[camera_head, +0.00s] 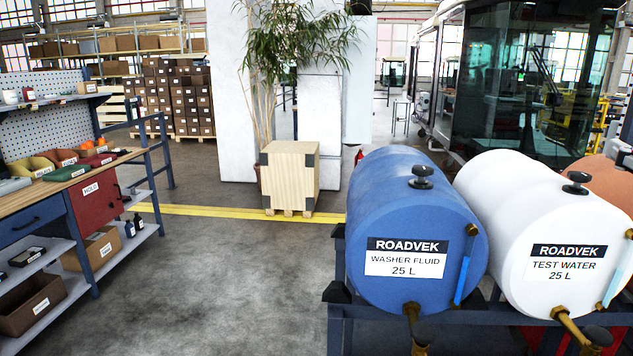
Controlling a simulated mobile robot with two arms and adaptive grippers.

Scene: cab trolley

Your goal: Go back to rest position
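Neither of my grippers shows in the head view, and no part of my arms is visible. Whether they are open, shut or holding anything is hidden. The task names no object. Close in front at the right, a blue washer fluid tank (400,215) and a white test water tank (540,215) lie side by side on a dark blue metal stand (350,325). Each has a black cap on top and a brass tap low on its front.
A workbench (40,205) with bins and a red cabinet (95,203) stands at the left. A wooden crate (290,178) stands ahead beyond a yellow floor line (200,211), with a plant behind. A glass cab (520,80) is at the back right. Grey floor (220,275) between bench and stand is clear.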

